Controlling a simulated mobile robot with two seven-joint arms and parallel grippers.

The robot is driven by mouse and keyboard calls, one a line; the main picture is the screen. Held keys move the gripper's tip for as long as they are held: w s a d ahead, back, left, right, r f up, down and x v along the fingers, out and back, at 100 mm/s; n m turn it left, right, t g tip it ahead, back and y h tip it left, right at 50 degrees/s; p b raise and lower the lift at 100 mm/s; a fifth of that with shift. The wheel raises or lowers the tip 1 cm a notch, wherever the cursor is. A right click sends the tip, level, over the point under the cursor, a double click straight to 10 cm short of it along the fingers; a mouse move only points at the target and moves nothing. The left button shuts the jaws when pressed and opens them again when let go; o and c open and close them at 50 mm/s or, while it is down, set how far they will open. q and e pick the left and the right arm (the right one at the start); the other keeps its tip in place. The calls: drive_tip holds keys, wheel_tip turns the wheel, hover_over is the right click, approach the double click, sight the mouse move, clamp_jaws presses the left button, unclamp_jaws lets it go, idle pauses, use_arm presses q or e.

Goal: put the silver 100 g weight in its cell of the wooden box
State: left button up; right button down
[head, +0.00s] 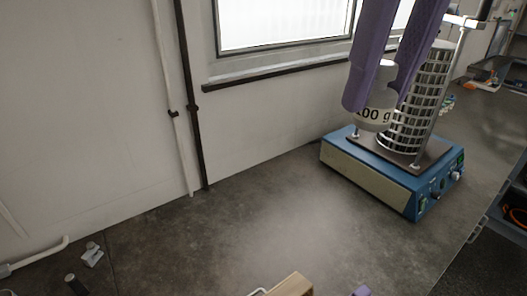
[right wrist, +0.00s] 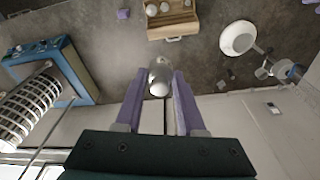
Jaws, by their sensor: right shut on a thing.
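The silver 100 g weight (head: 376,114) is held between the purple fingers of my right gripper (head: 383,100), and its "100 g" label faces the head camera. It is off the bench, in front of the sieve stack. In the right wrist view the weight (right wrist: 160,77) sits between the fingertips of the same gripper (right wrist: 158,85). The wooden box (head: 291,285) is cut off at the bottom of the head view. In the right wrist view the box (right wrist: 174,28) lies apart from the weight, with pale round pieces inside; its cells are not clear.
The blue sieve shaker (head: 385,175) with its metal sieve stack (head: 420,95) stands on the bench at right. A white round dish (right wrist: 238,38) is on the box's other side. The middle bench (head: 240,225) is clear.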

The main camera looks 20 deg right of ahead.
drive_tip(key=a+f+n+b, duration=0.2)
drive_tip(key=f+b, duration=0.6)
drive_tip(key=f, duration=1)
drive_tip(key=s+a+f+n+y+b, duration=0.1)
drive_tip(key=f+n+b, duration=0.5)
drive_tip(key=f, duration=1.2)
drive_tip(key=s+a+f+n+b, duration=0.1)
drive_tip(key=a+f+n+b, duration=0.2)
drive_tip(key=f+b, duration=0.9)
drive_tip(key=shift+s+a+f+n+g, duration=0.1)
drive_tip(key=shift+a+f+n+g, duration=0.05)
drive_tip(key=shift+f, duration=0.95)
drive_tip(key=shift+w+a+f+n+g, duration=0.1)
drive_tip(key=shift+f+n, duration=0.1)
drive_tip(key=shift+f, duration=0.85)
drive_tip(key=shift+s+a+f+n+g, duration=0.1)
drive_tip(key=shift+a+f+n+g, duration=0.05)
drive_tip(key=shift+f, duration=0.95)
wheel_tip(320, 180, down, 4)
drive_tip(key=shift+r+b, duration=0.1)
drive_tip(key=shift+b, duration=0.6)
use_arm(q)
wheel_tip(320, 180, down, 30)
drive_tip(key=shift+w+r, duration=0.15)
use_arm(e)
drive_tip(key=shift+f, duration=0.2)
